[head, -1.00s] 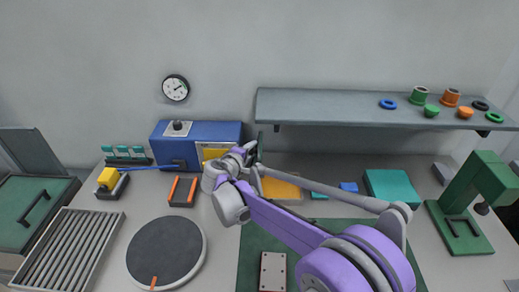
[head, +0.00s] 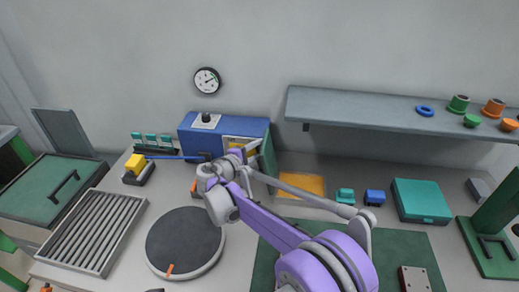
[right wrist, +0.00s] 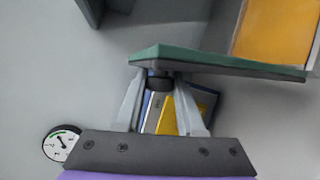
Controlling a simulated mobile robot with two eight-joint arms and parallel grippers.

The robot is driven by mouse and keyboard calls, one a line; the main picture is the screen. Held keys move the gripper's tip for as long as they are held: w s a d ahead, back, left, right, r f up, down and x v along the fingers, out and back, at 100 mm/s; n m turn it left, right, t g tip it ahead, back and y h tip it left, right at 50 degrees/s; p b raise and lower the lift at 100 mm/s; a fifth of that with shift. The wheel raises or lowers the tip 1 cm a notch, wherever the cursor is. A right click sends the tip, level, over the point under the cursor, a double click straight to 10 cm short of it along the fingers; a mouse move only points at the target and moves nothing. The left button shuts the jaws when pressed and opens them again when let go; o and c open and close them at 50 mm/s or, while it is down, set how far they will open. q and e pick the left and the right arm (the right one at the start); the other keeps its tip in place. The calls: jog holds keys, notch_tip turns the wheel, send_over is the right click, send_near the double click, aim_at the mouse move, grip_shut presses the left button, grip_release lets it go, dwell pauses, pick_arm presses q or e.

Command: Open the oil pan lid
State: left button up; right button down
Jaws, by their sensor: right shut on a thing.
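The oil pan (head: 303,186) shows as an orange surface on the bench in the head view, right of my right gripper (head: 257,160). Its dark green lid (head: 268,157) stands steeply raised at the pan's left side, partly hidden by my gripper. In the right wrist view, my right gripper (right wrist: 159,84) is shut on the lid's dark knob. The green lid (right wrist: 215,60) shows nearly edge-on there, with its right end close to the orange pan (right wrist: 272,32). My left gripper is not in view.
A blue box (head: 225,133) stands just behind and left of the lid. A round turntable (head: 185,243) is at front left. Small teal and blue blocks (head: 374,197) and a teal box (head: 420,201) lie right of the pan. A grey shelf (head: 360,108) hangs above.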

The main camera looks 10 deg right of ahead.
jog(key=shift+r, duration=0.1)
jog(key=c, duration=0.5)
grip_release()
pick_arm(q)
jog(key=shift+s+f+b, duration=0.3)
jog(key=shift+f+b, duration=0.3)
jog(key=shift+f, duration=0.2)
pick_arm(e)
jog(key=v, duration=1)
jog(key=shift+s+a, duration=0.25)
jog(key=shift+a, duration=0.05)
